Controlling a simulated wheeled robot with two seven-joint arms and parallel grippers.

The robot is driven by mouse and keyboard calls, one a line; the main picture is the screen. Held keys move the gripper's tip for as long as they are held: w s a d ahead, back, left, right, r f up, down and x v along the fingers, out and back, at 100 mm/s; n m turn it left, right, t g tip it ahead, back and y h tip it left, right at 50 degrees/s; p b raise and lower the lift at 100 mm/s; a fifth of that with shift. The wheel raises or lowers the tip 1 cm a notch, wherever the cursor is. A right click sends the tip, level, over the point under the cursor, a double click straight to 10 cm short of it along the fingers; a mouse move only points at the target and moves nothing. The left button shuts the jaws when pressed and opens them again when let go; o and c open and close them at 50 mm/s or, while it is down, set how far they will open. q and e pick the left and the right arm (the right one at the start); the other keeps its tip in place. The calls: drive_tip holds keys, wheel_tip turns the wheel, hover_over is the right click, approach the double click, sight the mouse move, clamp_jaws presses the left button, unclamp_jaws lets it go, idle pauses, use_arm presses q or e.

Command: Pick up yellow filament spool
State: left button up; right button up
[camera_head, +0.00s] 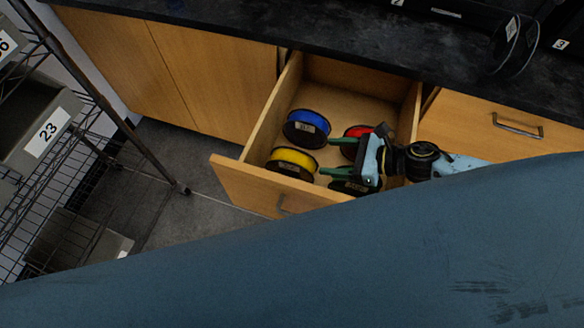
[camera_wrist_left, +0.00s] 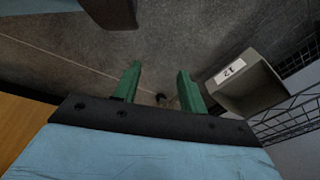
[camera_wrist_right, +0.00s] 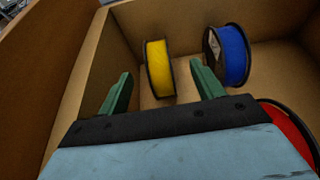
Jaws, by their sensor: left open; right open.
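The yellow filament spool (camera_head: 292,160) stands in the open drawer near its front left corner.
A blue spool (camera_head: 306,128) stands behind the yellow one. A red spool (camera_head: 355,134) and a dark spool lie partly hidden by my right gripper. The drawer (camera_head: 270,192) has raised walls. A wire rack with bins (camera_head: 40,135) stands at left. My blue arm covers the foreground.

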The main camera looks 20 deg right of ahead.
sight(294, 155)
drive_tip(key=x, duration=0.5)
drive_tip(key=shift+w+a, duration=0.25)
drive_tip(key=shift+a, duration=0.05)
drive_tip(key=shift+w+a+f, duration=0.2)
drive_tip(key=shift+a, duration=0.35)
drive_tip(key=b+x, duration=0.1)
drive_tip(key=x, duration=0.3)
drive_tip(key=shift+s+a, duration=0.1)
drive_tip(key=shift+a, duration=0.25)
use_arm(q)
drive_tip(key=shift+w+d+r, duration=0.2)
drive_tip(key=shift+w+r, duration=1.05)
use_arm(e)
clamp_jaws()
